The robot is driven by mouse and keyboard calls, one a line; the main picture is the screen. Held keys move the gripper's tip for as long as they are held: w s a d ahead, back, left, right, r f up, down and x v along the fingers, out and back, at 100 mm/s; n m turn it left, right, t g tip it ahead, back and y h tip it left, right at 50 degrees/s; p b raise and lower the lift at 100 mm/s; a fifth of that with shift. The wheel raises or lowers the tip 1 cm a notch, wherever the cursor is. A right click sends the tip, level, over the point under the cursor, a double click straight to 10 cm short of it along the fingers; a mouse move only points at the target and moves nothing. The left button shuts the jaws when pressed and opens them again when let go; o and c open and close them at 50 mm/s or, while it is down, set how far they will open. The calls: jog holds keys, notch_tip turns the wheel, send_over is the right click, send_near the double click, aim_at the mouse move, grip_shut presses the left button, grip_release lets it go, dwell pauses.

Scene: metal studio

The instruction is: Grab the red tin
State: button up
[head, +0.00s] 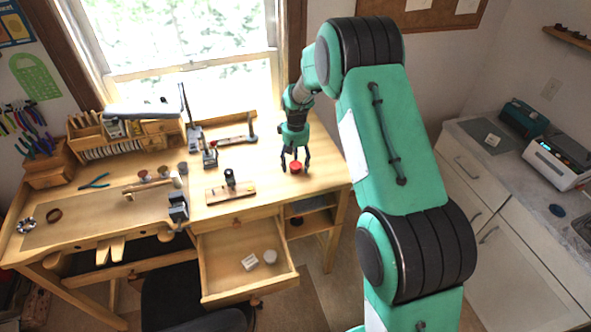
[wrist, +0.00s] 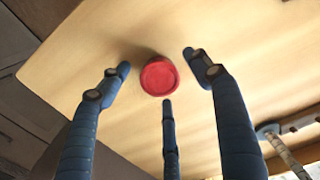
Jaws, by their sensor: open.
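The red tin (head: 295,167) is a small round tin on the right part of the wooden workbench. In the wrist view, its red top (wrist: 158,77) lies between the fingertips. My gripper (head: 294,160) is above the bench at the tin, with its fingers pointing down. In the wrist view, my gripper (wrist: 165,82) shows three blue fingers spread open around the tin, with visible gaps. I see no finger touching the tin.
A stand with a rod (head: 252,128) is behind and left of the tin. A wooden block with a dark knob (head: 230,182) stands to the left. An open drawer (head: 246,285) juts out in front, holding small white items. Bare bench top surrounds the tin.

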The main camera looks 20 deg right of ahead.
jog(key=shift+f, duration=0.35)
jog(key=shift+c, duration=0.3)
jog(key=c, duration=1.2)
